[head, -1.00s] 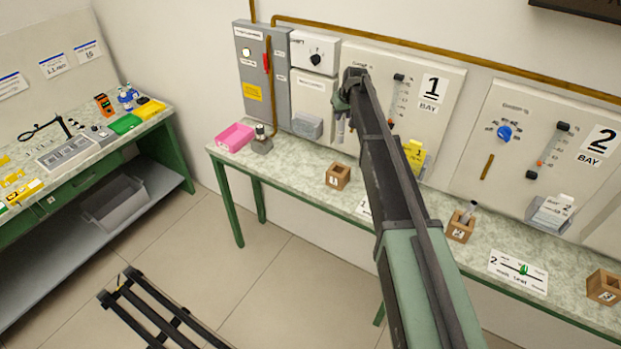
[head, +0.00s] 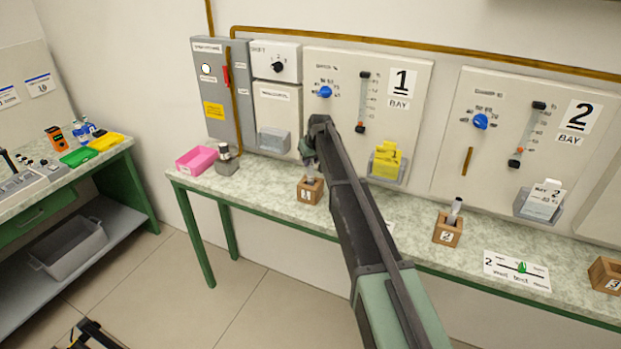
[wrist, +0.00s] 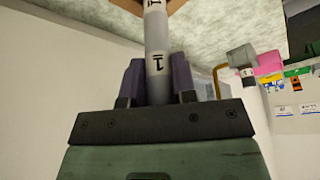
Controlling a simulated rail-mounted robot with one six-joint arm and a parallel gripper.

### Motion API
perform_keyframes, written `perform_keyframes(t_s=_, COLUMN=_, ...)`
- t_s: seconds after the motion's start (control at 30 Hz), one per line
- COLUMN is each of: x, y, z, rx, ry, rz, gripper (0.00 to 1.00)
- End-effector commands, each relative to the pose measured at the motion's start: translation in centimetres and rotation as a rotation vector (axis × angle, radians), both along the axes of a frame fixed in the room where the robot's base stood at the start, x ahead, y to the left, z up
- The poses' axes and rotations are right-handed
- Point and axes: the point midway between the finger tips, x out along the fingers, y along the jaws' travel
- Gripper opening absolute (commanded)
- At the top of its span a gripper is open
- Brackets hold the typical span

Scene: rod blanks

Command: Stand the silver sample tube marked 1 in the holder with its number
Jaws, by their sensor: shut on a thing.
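The silver sample tube (wrist: 155,35), marked 1, is held between the dark purple fingers of my gripper (wrist: 157,85) in the wrist view. In the head view my gripper (head: 310,160) is shut on it above the wooden holder marked 1 (head: 309,196), at the bay 1 bench. The tube looks roughly upright, its lower end at the holder's top. I cannot tell how deep it sits in the hole. The holder's brown edge (wrist: 127,5) shows at the top of the wrist view.
A holder marked 2 (head: 447,236) with a tube in it stands to the right, and another wooden holder (head: 606,275) is at the far right. A pink tray (head: 197,160) and a grey fixture (head: 226,163) lie left. Wall panels rise close behind the bench.

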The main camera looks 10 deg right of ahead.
Motion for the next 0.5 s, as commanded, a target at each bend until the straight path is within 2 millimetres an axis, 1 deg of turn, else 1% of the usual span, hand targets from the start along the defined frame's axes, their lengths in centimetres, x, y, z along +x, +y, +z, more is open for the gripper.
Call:
perform_keyframes(t_s=0.1, x=0.0, y=0.0, z=-2.7, rx=0.000, ry=0.000, rz=0.000, gripper=0.00)
perform_keyframes(t_s=0.2, x=0.0, y=0.0, z=-4.4, rx=0.000, ry=0.000, rz=0.000, gripper=0.00)
perform_keyframes(t_s=0.37, x=0.0, y=0.0, z=-4.0, rx=0.000, ry=0.000, rz=0.000, gripper=0.00)
perform_keyframes(t_s=0.5, x=0.0, y=0.0, z=-4.1, rx=0.000, ry=0.000, rz=0.000, gripper=0.00)
